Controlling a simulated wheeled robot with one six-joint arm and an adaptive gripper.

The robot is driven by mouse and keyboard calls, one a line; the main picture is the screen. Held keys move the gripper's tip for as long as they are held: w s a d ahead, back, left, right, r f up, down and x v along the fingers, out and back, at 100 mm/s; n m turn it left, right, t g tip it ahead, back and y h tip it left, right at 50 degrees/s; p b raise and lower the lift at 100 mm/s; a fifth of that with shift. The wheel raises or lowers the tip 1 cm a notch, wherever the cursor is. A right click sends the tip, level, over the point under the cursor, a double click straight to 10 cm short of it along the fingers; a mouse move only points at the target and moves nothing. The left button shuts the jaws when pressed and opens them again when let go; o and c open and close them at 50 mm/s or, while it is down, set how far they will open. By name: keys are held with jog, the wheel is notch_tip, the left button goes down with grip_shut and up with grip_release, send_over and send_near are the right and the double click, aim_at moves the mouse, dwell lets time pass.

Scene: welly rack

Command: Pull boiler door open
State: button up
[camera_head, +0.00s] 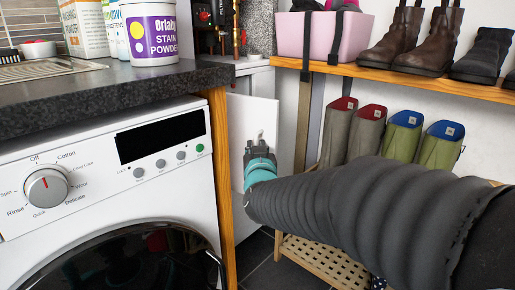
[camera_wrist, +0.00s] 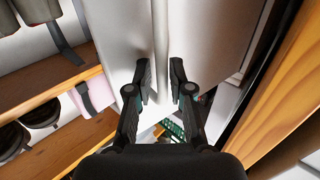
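The boiler door (camera_head: 252,115) is a plain white panel beyond the oak end of the worktop, with a small pale handle (camera_head: 260,134) showing just above my gripper. My gripper (camera_head: 259,148) is in front of this panel, its fingers pointing towards it. In the wrist view my gripper (camera_wrist: 161,80) has its two black fingers apart, one on either side of a narrow pale upright strip. White door surface (camera_wrist: 122,35) fills the space ahead. I cannot tell whether the fingers touch the strip.
A washing machine (camera_head: 120,165) and dark worktop (camera_head: 100,88) stand left, with an oak end panel (camera_head: 220,170) close beside the door. A shelf (camera_head: 400,80) with boots and a pink box (camera_head: 325,38) is on the right. Wellies (camera_head: 400,138) stand below it.

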jog(key=shift+o, duration=0.4)
jog(key=shift+a, duration=0.15)
jog(key=s, duration=1.2)
jog(key=s+a+f+n+g+y, duration=0.2)
jog(key=s+a+f+g+y, duration=0.2)
jog(key=a+f+g+y, duration=0.25)
jog(key=s+d+f+n+g+h+p, duration=0.1)
jog(key=s+d+f+g+h+p, duration=0.1)
jog(key=s+f+g, duration=0.3)
jog(key=s+d+r+m+h+p, duration=0.1)
jog(key=s+d+r+p, duration=0.3)
jog(key=d, duration=0.4)
jog(key=s+d+r+m+h+p, duration=0.2)
jog(key=s+d+r+h+p, duration=0.2)
jog(key=s+d+r, duration=0.2)
jog(key=s+d+g, duration=0.1)
jog(key=d, duration=0.1)
jog(key=shift+d+p, duration=0.3)
jog(key=shift+p, duration=0.05)
